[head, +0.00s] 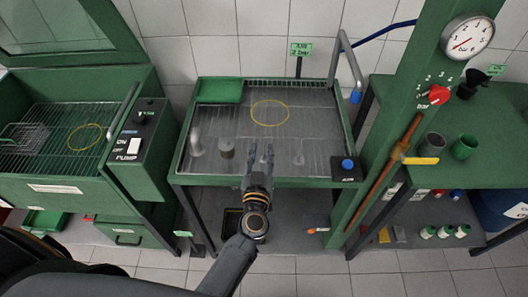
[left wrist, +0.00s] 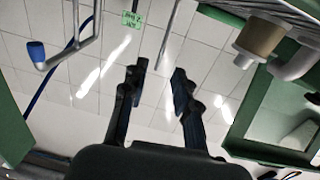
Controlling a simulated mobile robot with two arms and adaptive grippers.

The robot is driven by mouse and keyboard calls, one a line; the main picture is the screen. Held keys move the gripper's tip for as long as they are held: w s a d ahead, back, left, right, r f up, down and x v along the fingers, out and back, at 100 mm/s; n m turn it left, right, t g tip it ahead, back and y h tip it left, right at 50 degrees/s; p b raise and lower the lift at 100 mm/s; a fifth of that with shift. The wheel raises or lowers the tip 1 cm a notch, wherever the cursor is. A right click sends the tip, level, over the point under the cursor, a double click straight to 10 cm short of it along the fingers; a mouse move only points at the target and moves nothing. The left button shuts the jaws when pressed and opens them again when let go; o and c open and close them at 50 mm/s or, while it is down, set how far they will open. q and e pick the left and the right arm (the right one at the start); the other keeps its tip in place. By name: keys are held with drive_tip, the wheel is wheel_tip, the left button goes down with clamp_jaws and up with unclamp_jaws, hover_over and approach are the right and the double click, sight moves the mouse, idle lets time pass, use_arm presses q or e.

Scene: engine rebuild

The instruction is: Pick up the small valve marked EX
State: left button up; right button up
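I cannot make out a small valve marked EX in either view. My left gripper (head: 260,152) is over the front part of the grey metal wash table (head: 310,150), with its two fingers apart and nothing between them. The left wrist view shows the same open gripper (left wrist: 159,72) with wall tiles behind it. A short grey cylinder (head: 227,148) stands on the table just left of the gripper; a beige cylinder (left wrist: 260,40) shows at the upper right of the left wrist view. My right gripper is not in view.
A curved pale pipe (head: 196,142) rises at the table's left. A green tray (head: 219,91) is at its back left, and a yellow ring (head: 270,113) lies behind the gripper. A green post (head: 405,120) and a bench with cups (head: 463,147) stand to the right.

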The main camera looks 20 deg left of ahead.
sight(264, 139)
use_arm(q)
drive_tip(key=shift+r+p+x, duration=0.15)
drive_tip(key=shift+p+x, duration=0.05)
drive_tip(key=shift+x, duration=1.15)
drive_tip(key=shift+r+p+x, duration=0.15)
drive_tip(key=shift+r+x, duration=0.05)
drive_tip(key=shift+x, duration=1.2)
drive_tip(key=shift+s+d, duration=0.1)
clamp_jaws()
